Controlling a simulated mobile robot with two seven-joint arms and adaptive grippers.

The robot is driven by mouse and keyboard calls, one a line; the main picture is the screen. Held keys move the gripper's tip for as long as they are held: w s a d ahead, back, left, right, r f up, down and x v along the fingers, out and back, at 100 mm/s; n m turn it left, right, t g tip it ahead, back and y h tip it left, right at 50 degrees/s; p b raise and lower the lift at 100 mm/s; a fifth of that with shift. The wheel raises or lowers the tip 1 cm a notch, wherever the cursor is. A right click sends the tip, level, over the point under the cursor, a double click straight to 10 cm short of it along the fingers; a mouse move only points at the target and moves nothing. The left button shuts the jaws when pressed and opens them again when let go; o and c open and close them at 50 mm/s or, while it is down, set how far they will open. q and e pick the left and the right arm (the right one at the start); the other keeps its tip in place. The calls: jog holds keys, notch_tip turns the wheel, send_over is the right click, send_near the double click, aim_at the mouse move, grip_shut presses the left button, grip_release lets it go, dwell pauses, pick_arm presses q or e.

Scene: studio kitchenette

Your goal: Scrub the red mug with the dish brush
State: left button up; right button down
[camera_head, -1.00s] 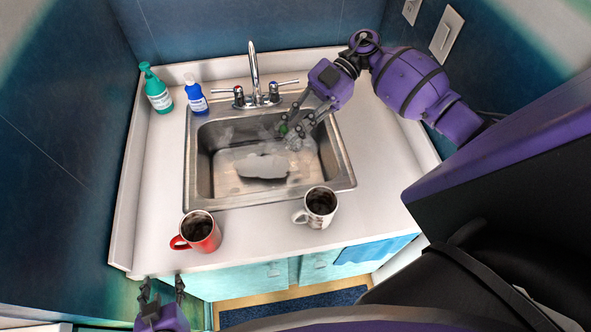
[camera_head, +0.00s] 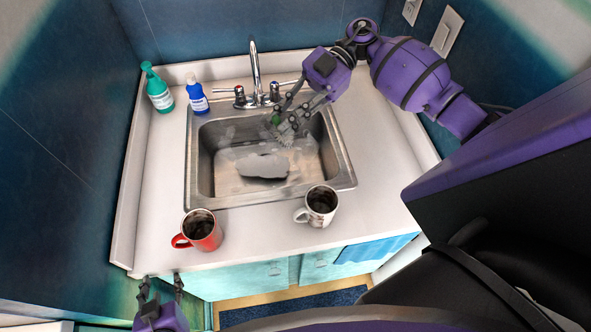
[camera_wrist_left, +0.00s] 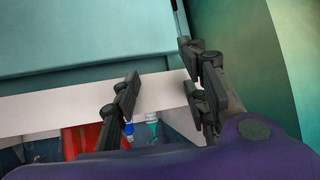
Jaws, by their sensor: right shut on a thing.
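The red mug (camera_head: 202,231) stands upright on the counter at the front left of the sink, its handle to the left and its inside dark. It also shows partly in the left wrist view (camera_wrist_left: 85,139). My right gripper (camera_head: 286,122) is shut on the dish brush (camera_head: 285,138) over the sink's back right part. A green bit and pale bristles show; the fingers hide much of the brush. My left gripper (camera_head: 161,284) is open and empty in front of the counter, below the red mug. Its spread fingers (camera_wrist_left: 160,96) show in the left wrist view.
A white mug (camera_head: 321,206) with a dark inside stands in front of the sink (camera_head: 343,170). A grey patch lies in the basin. The faucet (camera_head: 254,72), blue bottle (camera_head: 197,99) and green bottle (camera_head: 158,94) stand at the back. The counter between the mugs is clear.

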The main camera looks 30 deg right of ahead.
jog(key=shift+w+d+r+t+h, duration=0.15)
jog(key=shift+d+r, duration=0.15)
jog(key=shift+d, duration=0.5)
jog(key=shift+w+d+r+t+h, duration=0.15)
jog(key=shift+d+r, duration=0.1)
jog(key=shift+d, duration=0.5)
notch_tip(320, 180, down, 10)
jog(key=d, duration=0.1)
jog(key=shift+s+d+r, duration=0.2)
